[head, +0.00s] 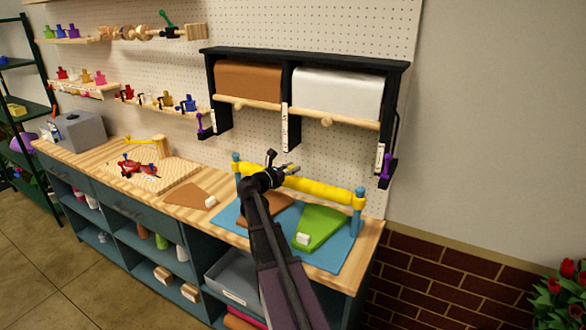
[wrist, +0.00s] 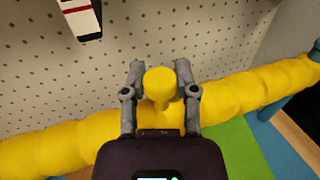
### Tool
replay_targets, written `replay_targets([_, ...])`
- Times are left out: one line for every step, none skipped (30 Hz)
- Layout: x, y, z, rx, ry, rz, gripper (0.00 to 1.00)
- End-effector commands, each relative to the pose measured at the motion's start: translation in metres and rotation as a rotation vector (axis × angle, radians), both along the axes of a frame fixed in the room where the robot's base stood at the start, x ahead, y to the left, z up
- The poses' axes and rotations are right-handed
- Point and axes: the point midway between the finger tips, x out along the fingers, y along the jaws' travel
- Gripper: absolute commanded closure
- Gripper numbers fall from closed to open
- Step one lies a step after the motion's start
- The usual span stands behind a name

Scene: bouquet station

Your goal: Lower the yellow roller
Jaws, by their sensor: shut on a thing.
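The yellow roller (head: 318,189) spans between two blue posts above the blue mat (head: 341,251) on the workbench. It also runs across the wrist view (wrist: 236,95), with a short yellow knob (wrist: 160,84) standing up from its middle. My gripper (head: 285,171) is at the roller, left of its middle in the head view. In the wrist view my gripper (wrist: 160,92) has one finger on each side of the knob and is shut on it. My arm hides part of the mat. The gap between the roller's underside and the mat cannot be judged exactly.
A green sheet (head: 318,222) and a brown sheet (head: 266,207) lie on the mat, a white block on the green one. A black rack (head: 288,74) with brown and white paper rolls hangs above. A wooden board (head: 155,178) with red items lies left.

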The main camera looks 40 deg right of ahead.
Motion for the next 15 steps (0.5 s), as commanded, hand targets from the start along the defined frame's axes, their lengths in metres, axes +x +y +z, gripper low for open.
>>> replay_targets([0.001, -0.001, -0.001, -0.001, 0.0, 0.002, 1.0])
replay_targets([0.001, -0.001, -0.002, -0.001, 0.0, 0.002, 1.0])
replay_targets([0.001, -0.001, -0.004, -0.001, 0.0, 0.002, 1.0])
replay_targets([0.001, -0.001, -0.005, -0.001, 0.0, 0.002, 1.0])
replay_targets([0.001, -0.001, -0.007, -0.001, 0.0, 0.002, 1.0])
replay_targets([0.001, -0.001, -0.01, -0.001, 0.0, 0.002, 1.0])
replay_targets([0.001, -0.001, -0.013, 0.0, 0.0, 0.002, 1.0])
replay_targets([0.001, -0.001, -0.016, 0.0, 0.0, 0.002, 1.0])
replay_targets([0.001, -0.001, -0.02, 0.0, 0.0, 0.001, 1.0])
replay_targets([0.001, -0.001, -0.022, 0.0, 0.0, 0.001, 1.0])
replay_targets([0.001, -0.001, -0.025, 0.0, 0.0, 0.001, 1.0])
replay_targets([0.001, -0.001, -0.029, 0.0, 0.0, 0.001, 1.0])
replay_targets([0.001, -0.001, -0.031, 0.0, 0.0, 0.001, 1.0])
replay_targets([0.001, -0.001, -0.034, 0.0, 0.0, 0.001, 1.0])
replay_targets([0.001, -0.001, -0.037, 0.0, 0.0, 0.001, 1.0])
